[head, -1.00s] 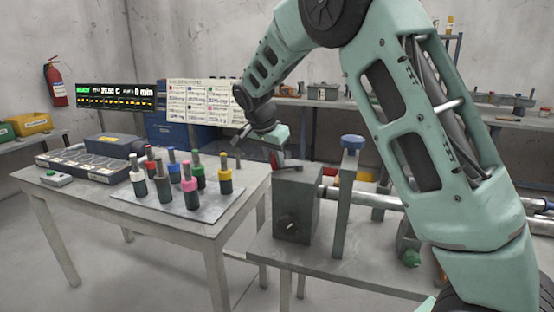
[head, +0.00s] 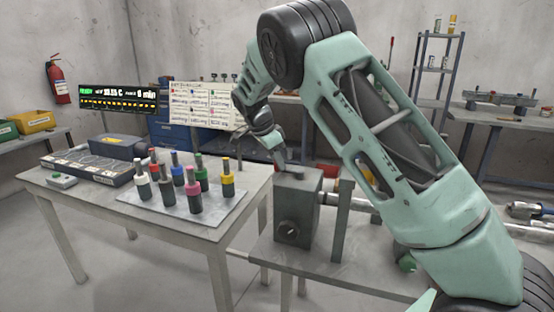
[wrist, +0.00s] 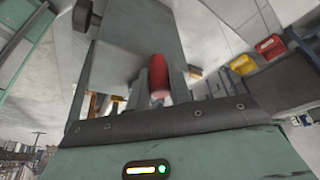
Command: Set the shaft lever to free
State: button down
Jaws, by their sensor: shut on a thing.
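The shaft lever's red handle (wrist: 158,80) stands between my gripper's two dark fingers in the wrist view. My gripper (wrist: 158,88) is shut on this handle. In the head view my gripper (head: 283,160) is at the top of the grey-green housing block (head: 297,208), near its left side. The lever is mostly hidden there by the fingers, and any free or locked marking is not readable. A round dark knob (head: 290,230) sits on the block's front face. The shaft (head: 358,203) runs right from the block, partly behind my arm.
The block stands on a low grey bench (head: 330,268). A lit display (head: 118,98) and a chart (head: 200,103) stand behind.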

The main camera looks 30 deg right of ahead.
jog(key=shift+d, duration=0.1)
jog(key=c, duration=1.3)
grip_release()
jog(key=shift+o, duration=0.2)
jog(key=v, duration=1.7)
jog(key=shift+r, duration=0.25)
